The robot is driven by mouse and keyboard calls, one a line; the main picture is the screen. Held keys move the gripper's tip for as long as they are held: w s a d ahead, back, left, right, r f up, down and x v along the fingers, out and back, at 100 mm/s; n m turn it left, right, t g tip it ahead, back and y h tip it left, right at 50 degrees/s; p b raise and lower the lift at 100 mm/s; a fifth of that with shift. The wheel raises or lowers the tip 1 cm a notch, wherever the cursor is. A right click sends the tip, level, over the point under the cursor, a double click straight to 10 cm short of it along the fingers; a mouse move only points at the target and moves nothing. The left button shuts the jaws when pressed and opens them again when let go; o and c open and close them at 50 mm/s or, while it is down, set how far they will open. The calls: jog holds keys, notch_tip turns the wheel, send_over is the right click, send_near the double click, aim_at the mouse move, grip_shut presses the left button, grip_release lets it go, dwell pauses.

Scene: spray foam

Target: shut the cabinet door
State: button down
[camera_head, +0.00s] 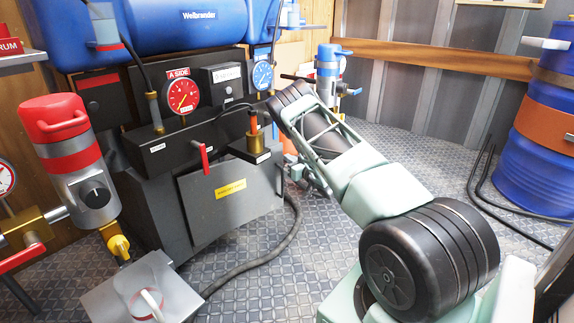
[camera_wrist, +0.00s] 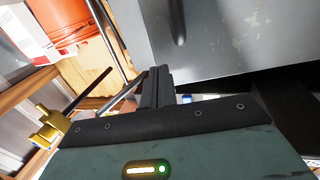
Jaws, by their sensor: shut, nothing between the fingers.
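The cabinet door (camera_head: 232,212) is a flat grey panel with a yellow label, low on the front of the dark grey cabinet (camera_head: 150,205) in the head view. Its face stands a little out from the cabinet body; I cannot tell the exact gap. In the wrist view, a scuffed grey panel (camera_wrist: 230,38) fills the upper right, with a dark space under its lower edge. My gripper (camera_wrist: 157,78) is shut and empty, its dark fingers together beside the panel's left edge. I cannot tell whether they touch it. In the head view my arm mostly hides the gripper, right of the door.
A dark hose (camera_head: 285,238) runs over the patterned metal floor in front of the cabinet. A grey pump with a red cap (camera_head: 70,155) stands at left. A blue drum with an orange band (camera_head: 540,125) stands at right. Open floor (camera_head: 425,165) lies between.

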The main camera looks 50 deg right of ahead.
jog(key=shift+w+d+b, duration=0.15)
jog(key=shift+w+b, duration=0.15)
jog(key=shift+w, duration=0.6)
jog(key=w+d+n+y+b, duration=0.1)
jog(key=w+y+b, duration=0.1)
jog(key=w, duration=0.9)
jog(key=shift+r+n+y+b, duration=0.25)
jog(key=shift+n+y+b, duration=0.05)
jog(key=shift+b, duration=0.15)
jog(key=s+p, duration=0.9)
jog(key=s, duration=0.9)
jog(key=shift+s+f, duration=0.25)
